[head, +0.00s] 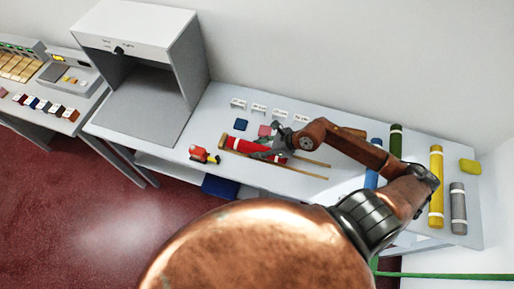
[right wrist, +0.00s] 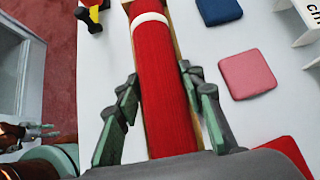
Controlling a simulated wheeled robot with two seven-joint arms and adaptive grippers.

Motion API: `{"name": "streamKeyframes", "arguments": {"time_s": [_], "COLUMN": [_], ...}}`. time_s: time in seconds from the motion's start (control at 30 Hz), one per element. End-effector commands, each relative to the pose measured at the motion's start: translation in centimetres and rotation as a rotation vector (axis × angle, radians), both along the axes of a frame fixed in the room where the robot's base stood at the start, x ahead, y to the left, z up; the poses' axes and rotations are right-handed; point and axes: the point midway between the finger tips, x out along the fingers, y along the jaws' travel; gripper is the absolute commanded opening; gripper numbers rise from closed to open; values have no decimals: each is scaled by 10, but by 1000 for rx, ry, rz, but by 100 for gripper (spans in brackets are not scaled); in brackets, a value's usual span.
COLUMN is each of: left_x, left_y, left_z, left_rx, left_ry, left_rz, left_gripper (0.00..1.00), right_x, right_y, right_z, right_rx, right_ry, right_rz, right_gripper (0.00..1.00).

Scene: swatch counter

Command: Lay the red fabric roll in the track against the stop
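The red fabric roll (head: 243,146), with a white band near its far end, lies lengthwise between the two wooden rails of the track (head: 312,174). Its left end is close to the wooden stop (head: 222,140); I cannot tell whether they touch. My right gripper (head: 272,149) is at the roll's right part. In the right wrist view its fingers (right wrist: 162,100) stand on both sides of the roll (right wrist: 160,75), with small gaps visible. What seems to be my left gripper (right wrist: 42,131) shows small at the lower left there, away from the roll; its opening is unclear.
A red and yellow tape dispenser-like object (head: 203,155) sits left of the track. A grey booth (head: 178,62) is left.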

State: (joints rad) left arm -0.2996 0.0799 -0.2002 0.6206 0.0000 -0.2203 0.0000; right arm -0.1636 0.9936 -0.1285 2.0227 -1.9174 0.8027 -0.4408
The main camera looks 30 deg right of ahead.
Motion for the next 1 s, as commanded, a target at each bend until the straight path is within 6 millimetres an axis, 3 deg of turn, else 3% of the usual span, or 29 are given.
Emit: {"name": "streamKeyframes", "arguments": {"time_s": [0.2,0.53,0.73,1.0], "left_x": [1,1,1,1], "left_y": [0,0,0,0], "left_z": [1,3,5,6], "left_rx": [0,0,0,0], "left_ry": [-1,-2,-2,-2], "left_rz": [0,0,0,0], "left_gripper": [40,40,40,40], "right_x": [0,0,-13,-45], "right_y": [0,0,-11,-37], "right_z": [0,3,20,61], "right_rx": [-1,-1,-5,-3], "right_ry": [2,1,4,5], "right_rz": [1,0,0,-1], "right_gripper": [53,53,53,53]}}
